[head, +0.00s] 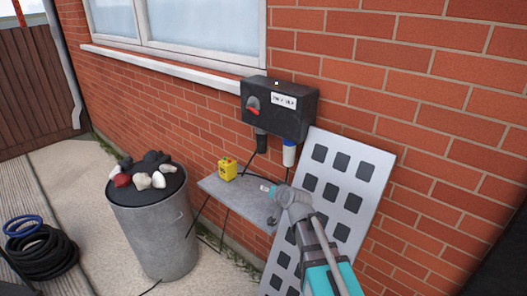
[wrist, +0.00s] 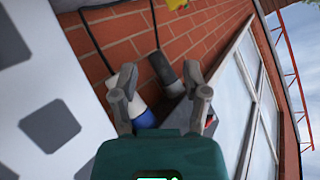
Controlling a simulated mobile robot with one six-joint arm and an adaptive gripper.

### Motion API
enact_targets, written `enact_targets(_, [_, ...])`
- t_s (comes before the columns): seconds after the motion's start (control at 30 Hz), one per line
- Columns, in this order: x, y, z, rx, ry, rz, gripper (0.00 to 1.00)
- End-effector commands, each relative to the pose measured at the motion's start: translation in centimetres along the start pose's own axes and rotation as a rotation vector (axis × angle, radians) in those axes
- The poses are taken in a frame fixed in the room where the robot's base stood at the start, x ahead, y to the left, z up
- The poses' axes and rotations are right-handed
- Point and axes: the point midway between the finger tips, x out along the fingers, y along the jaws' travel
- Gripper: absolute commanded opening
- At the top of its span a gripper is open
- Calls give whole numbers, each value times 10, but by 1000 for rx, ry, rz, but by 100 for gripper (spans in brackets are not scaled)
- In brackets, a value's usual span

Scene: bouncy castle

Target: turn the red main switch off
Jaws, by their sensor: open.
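The red main switch (head: 253,108) is a red handle on a grey round plate, on the left front of a black box (head: 290,118) fixed to the brick wall. In the wrist view only a small red patch of the switch (wrist: 210,119) shows beside my right finger. A black plug (head: 261,142) and a blue-and-white plug (head: 289,152) hang under the box. My gripper (head: 269,200) is below and in front of the box, apart from the switch. In the wrist view its two fingers (wrist: 160,75) are spread and empty, with the plugs beyond them.
A small grey table (head: 215,186) with a yellow box (head: 227,168) stands below the switch box. A pale panel with dark squares (head: 352,177) leans on the wall at right. A metal drum (head: 155,235) with several stones on top stands at left. Coiled hoses (head: 42,252) lie further left.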

Motion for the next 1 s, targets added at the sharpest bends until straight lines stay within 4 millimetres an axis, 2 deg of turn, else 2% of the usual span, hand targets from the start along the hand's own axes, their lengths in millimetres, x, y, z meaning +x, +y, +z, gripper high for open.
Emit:
enact_targets(0.27, [10,-9,-5,-148,-42,84,59])
enact_targets(0.57, [21,-20,-18,-405,-89,244,59])
enact_targets(1.0, [28,-48,-59,-778,-81,500,59])
